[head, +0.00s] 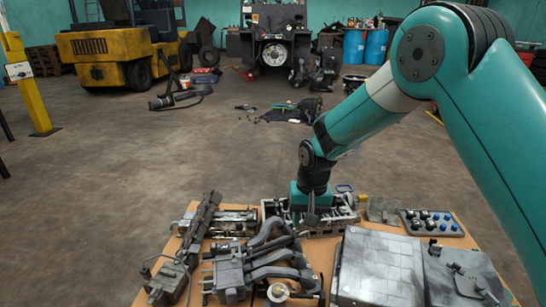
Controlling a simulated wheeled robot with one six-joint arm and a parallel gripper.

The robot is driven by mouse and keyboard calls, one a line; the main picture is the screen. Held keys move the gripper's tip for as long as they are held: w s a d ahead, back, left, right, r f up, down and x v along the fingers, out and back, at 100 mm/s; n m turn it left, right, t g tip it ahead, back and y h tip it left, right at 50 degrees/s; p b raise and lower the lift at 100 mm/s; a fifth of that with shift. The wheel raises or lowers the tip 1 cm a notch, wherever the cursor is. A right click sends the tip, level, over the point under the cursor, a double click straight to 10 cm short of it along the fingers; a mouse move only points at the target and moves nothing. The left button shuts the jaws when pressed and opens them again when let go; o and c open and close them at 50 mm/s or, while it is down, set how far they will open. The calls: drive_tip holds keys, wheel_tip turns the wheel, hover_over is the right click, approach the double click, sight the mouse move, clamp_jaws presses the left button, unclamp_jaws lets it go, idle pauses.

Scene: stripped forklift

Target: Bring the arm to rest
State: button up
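My teal arm comes in from the right and bends down to the table. My gripper (311,217) hangs at its end, over the grey metal engine part (338,222) at the back middle of the table. The fingertips are small and dark against the metal. I cannot tell whether they are open or shut, or whether they touch the part.
The wooden table (318,257) is crowded with a grey manifold (260,265), a long dark part (195,240), a grey metal box (378,268) and a tray of knobs (432,222). Beyond lie open floor, a yellow forklift (115,45) and blue barrels (354,46).

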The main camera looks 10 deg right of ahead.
drive_tip(key=s+r+n+y, duration=0.1)
drive_tip(key=s+r+n, duration=0.2)
drive_tip(key=s+r, duration=0.85)
drive_tip(key=s+d+r+n+y+p, duration=0.1)
drive_tip(key=s+r+n, duration=0.1)
drive_tip(key=s+r, duration=0.5)
drive_tip(key=s+d+r+n+y, duration=0.1)
drive_tip(key=s+r+n, duration=0.15)
drive_tip(key=s, duration=0.85)
wheel_tip(320, 180, up, 33)
drive_tip(key=p, duration=3.3)
drive_tip(key=shift+a+f, duration=0.2)
drive_tip(key=shift+a, duration=0.05)
drive_tip(key=shift+f, duration=0.1)
